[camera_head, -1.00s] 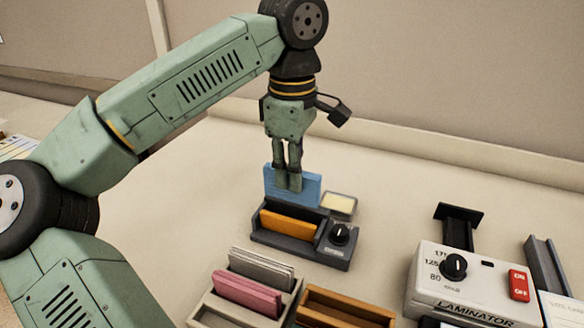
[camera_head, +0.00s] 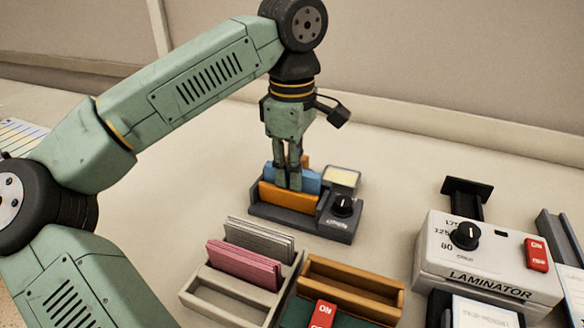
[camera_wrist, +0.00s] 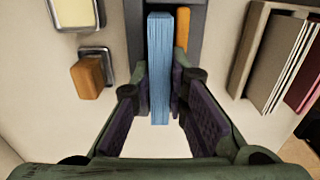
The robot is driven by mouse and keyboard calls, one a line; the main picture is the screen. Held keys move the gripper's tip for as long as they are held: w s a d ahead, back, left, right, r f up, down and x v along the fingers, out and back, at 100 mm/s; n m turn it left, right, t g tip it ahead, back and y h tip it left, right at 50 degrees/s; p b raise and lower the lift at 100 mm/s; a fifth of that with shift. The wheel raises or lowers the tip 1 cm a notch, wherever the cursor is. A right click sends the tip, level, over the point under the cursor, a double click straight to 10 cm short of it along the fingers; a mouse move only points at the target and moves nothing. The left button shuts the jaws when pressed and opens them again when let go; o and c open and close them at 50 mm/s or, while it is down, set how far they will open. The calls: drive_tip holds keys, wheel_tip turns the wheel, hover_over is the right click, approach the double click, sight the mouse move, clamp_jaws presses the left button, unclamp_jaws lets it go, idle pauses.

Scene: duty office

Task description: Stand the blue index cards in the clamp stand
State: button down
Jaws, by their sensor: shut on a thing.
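The blue index cards (camera_head: 312,181) stand upright as a stack between the jaws of my gripper (camera_head: 289,182). The gripper is shut on them, and they show edge-on in the wrist view (camera_wrist: 160,65). The dark grey clamp stand (camera_head: 283,218) is below, with a black knob at its right end. The cards' lower part is hidden behind an orange piece (camera_head: 288,199) at the stand's front, so I cannot tell whether they touch the stand's floor.
In front are a grey rack (camera_head: 232,290) with grey and pink cards, and an empty brown tray (camera_head: 350,290). A laminator (camera_head: 490,255) stands at right.

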drive_tip(key=shift+s+f, duration=0.15)
drive_tip(key=shift+f, duration=0.25)
drive_tip(key=c, duration=1.5)
unclamp_jaws()
drive_tip(key=shift+r, duration=0.2)
drive_tip(key=shift+w+r+p, duration=0.25)
drive_tip(key=shift+r+p, duration=0.3)
drive_tip(key=shift+p, duration=0.05)
wheel_tip(320, 180, up, 8)
drive_tip(key=p, duration=0.6)
drive_tip(key=shift+f, duration=0.1)
